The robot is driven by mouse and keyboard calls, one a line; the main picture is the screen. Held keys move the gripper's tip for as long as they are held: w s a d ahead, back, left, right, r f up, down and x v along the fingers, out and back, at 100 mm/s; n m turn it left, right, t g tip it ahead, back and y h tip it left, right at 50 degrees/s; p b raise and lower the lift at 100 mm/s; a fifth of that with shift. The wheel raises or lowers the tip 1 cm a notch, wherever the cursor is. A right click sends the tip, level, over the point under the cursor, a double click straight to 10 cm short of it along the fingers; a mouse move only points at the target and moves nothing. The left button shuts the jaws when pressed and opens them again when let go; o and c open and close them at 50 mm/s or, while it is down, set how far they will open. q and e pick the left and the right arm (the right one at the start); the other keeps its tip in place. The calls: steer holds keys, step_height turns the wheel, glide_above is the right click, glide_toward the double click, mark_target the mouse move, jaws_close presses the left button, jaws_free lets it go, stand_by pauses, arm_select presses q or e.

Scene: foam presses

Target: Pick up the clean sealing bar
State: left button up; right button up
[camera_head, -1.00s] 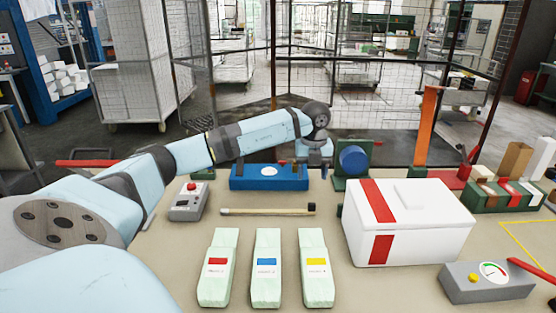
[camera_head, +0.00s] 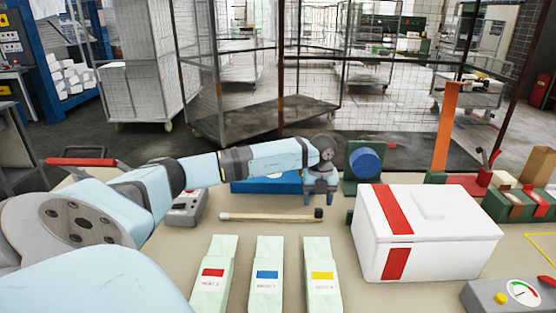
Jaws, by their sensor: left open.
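A long thin pale rod (camera_head: 262,215) with a dark block at its right end lies flat across the bench. A blue block-shaped unit (camera_head: 265,186) stands behind it, partly hidden by my left arm. I cannot tell for sure which of these is the sealing bar. My left gripper (camera_head: 320,201) points down, open and empty. It appears just behind the rod's dark end and in front of the blue unit's right end. Whether its fingers touch anything is unclear. My right gripper is not in view.
A grey box with a red button (camera_head: 186,206) sits left of the rod. Three pale green packs (camera_head: 265,290) lie in front. A white lidded box (camera_head: 440,250) stands right, with a gauge box (camera_head: 515,296) nearer. A green stand with a blue disc (camera_head: 365,163) is behind.

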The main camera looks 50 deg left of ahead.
mark_target(319, 209)
arm_select(q)
steer(key=f, duration=0.5)
steer(key=shift+w+f, duration=0.15)
steer(key=shift+w, duration=0.25)
steer(key=c, duration=1.1)
